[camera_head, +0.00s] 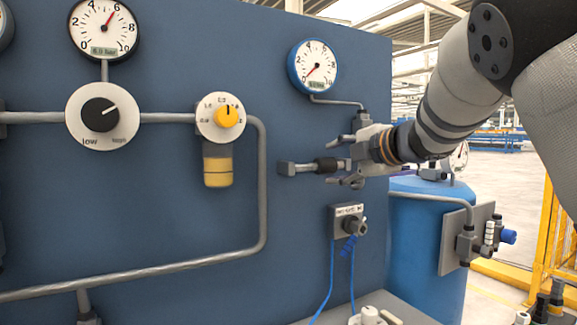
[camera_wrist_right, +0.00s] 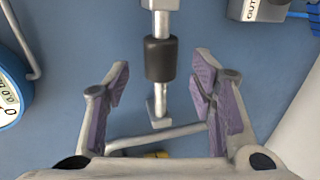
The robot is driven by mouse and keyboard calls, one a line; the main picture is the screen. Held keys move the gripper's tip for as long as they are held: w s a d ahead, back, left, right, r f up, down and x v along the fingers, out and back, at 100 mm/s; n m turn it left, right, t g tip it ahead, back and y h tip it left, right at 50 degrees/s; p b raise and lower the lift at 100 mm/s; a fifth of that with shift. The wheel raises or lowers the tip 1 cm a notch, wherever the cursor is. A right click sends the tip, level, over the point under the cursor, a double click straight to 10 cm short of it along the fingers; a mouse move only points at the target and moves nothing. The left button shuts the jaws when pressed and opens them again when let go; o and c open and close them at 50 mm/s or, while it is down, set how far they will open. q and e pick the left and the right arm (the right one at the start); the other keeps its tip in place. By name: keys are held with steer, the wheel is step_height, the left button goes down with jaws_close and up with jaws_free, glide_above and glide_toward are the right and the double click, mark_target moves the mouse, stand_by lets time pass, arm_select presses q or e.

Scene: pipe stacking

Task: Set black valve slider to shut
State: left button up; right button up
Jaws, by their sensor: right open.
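The black valve slider (camera_head: 325,166) is a dark ribbed sleeve on a short grey pipe that stands off the blue panel, to the right of the bent grey pipe. In the right wrist view the slider (camera_wrist_right: 160,60) sits about midway along its metal pipe. My right gripper (camera_head: 352,166) is open, just right of the slider in the head view. In the wrist view its two purple-padded fingers (camera_wrist_right: 163,78) stand apart on either side of the slider's line, with visible gaps. The slider is not gripped. My left gripper is not in view.
A small labelled box (camera_head: 347,219) with blue hoses sits below the right gripper. A blue-rimmed gauge (camera_head: 312,66) is above it. A yellow-knobbed regulator (camera_head: 220,116) is to the left. A blue tank (camera_head: 425,240) stands at the right.

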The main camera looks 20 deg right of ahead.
mark_target(329, 164)
steer(key=x, duration=0.5)
steer(key=shift+w+a, duration=0.1)
steer(key=shift+w, duration=0.1)
steer(key=shift+c, duration=0.6)
